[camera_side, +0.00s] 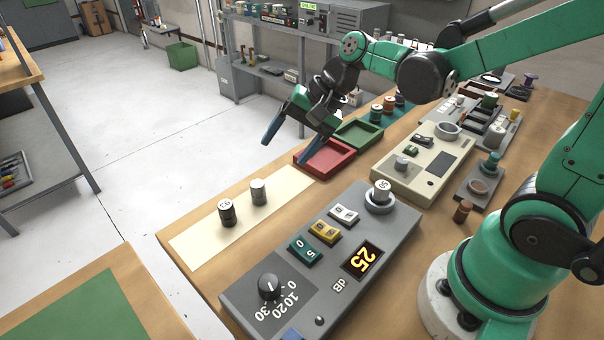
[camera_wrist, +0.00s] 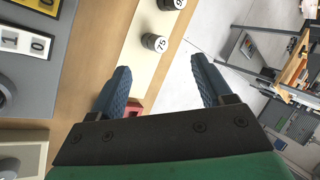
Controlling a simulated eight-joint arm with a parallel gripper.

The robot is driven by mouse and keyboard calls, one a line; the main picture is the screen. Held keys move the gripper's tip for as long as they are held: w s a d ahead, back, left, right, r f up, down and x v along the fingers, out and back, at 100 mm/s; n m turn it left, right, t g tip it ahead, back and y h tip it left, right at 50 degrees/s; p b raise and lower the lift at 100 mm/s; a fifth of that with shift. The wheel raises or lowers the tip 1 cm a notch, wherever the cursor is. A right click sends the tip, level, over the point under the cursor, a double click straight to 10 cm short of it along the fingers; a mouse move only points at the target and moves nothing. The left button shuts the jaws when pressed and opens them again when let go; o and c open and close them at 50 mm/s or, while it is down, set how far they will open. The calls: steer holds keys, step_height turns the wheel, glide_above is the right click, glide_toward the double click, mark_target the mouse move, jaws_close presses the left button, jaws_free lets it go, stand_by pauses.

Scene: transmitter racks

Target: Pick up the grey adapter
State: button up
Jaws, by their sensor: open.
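A grey cylindrical adapter (camera_side: 259,192) stands upright on the cream strip in the side view. A dark cylinder with a pale marked top (camera_side: 227,213) stands beside it, to the left and nearer the camera. In the wrist view, a cylinder with a marked white top (camera_wrist: 154,42) shows ahead of the jaws and a second (camera_wrist: 170,4) is cut off at the top edge. Their side colours are hard to tell there. My gripper (camera_side: 287,148) is open and empty, its blue fingers above and beside the red tray. It also shows in the wrist view (camera_wrist: 162,78).
The red tray (camera_side: 325,170) and green tray (camera_side: 358,135) lie beyond the cream strip (camera_side: 195,245). A grey attenuator box (camera_side: 240,292) lies nearer, with another marked cylinder (camera_side: 381,190) in its ring. A beige box (camera_side: 412,185) is to the right. The strip around the cylinders is clear.

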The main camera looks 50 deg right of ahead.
mark_target(251, 205)
steer(key=w+f+m+y, duration=0.1)
steer(key=f+m+y, duration=0.1)
steer(key=m, duration=0.1)
steer(key=w+f+m+y, duration=0.2)
steer(key=f+m, duration=0.1)
steer(key=w+f+m+g+y, duration=0.1)
steer(key=w+f+m+y, duration=0.1)
steer(key=m+y, duration=0.1)
steer(key=shift+a+f+m, duration=0.1)
steer(key=shift+f+m, duration=0.1)
steer(key=shift+m, duration=0.2)
steer(key=shift+s+f+m+y, duration=0.25)
steer(key=shift+f+m+y, duration=0.45)
steer(key=shift+f, duration=0.05)
steer(key=shift+x, duration=2.75)
steer(key=shift+c, duration=0.2)
jaws_close()
